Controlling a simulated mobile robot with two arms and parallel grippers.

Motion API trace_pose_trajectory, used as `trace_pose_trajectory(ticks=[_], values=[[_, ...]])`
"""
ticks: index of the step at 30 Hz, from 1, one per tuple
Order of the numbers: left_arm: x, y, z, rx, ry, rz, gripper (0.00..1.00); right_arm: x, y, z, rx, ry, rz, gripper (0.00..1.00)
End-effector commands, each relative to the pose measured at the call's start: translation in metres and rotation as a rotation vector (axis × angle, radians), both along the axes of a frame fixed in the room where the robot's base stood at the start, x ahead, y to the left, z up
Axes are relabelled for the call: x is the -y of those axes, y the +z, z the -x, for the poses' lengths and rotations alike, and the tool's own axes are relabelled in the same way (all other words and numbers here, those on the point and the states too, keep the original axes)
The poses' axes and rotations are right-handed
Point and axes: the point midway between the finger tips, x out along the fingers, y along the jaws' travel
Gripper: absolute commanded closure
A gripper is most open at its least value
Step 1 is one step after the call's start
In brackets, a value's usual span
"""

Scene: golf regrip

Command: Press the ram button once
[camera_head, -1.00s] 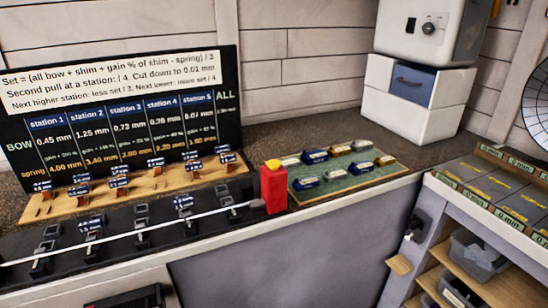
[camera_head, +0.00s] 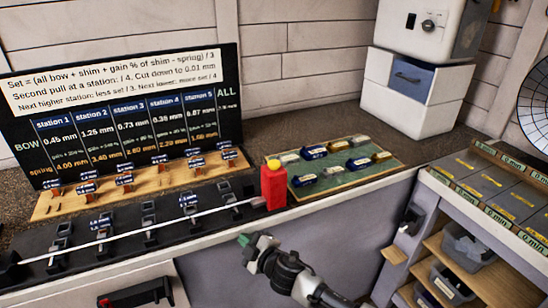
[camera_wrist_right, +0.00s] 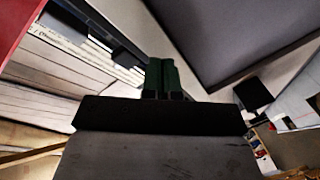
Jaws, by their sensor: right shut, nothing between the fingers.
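The ram button is a yellow cap (camera_head: 273,163) on top of a red box (camera_head: 274,187) at the right end of the black bench fixture in the head view. My right gripper (camera_head: 244,239) is below and a little left of the red box, in front of the bench edge, apart from it. Its green fingertips are closed together with nothing between them, and they also show in the right wrist view (camera_wrist_right: 162,76). A red surface (camera_wrist_right: 15,25) fills the upper left corner of that wrist view. The left gripper is not in view.
A white shaft (camera_head: 150,228) lies across the black fixture left of the red box. A green mat (camera_head: 345,180) with several small blocks lies just right of it. A formula board (camera_head: 120,110) stands behind. A shelf unit (camera_head: 440,245) stands at the right.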

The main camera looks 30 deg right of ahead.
Motion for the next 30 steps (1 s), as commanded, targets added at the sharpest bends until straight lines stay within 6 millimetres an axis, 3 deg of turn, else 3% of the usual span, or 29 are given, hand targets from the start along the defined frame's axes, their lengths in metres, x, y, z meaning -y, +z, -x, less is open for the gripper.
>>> trace_pose_trajectory(ticks=[1,10,12,16,20,23,27,30], values=[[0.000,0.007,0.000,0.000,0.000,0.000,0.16,-0.005,0.029,-0.005,0.053,0.025,0.016,1.00],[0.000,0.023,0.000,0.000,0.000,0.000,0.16,-0.043,0.168,-0.024,0.387,0.267,0.206,1.00],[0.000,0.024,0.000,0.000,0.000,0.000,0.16,-0.049,0.192,-0.032,0.466,0.382,0.320,1.00],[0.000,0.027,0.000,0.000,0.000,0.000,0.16,-0.050,0.221,-0.043,0.546,0.580,0.547,1.00],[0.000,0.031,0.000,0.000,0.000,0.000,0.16,-0.031,0.241,-0.055,0.544,0.745,0.800,1.00],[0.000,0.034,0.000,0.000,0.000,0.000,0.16,-0.002,0.255,-0.065,0.486,0.841,0.999,1.00],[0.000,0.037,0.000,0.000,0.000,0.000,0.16,0.053,0.274,-0.076,0.339,0.916,1.240,1.00],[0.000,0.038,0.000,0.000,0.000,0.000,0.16,0.086,0.286,-0.080,0.238,0.933,1.350,1.00]])
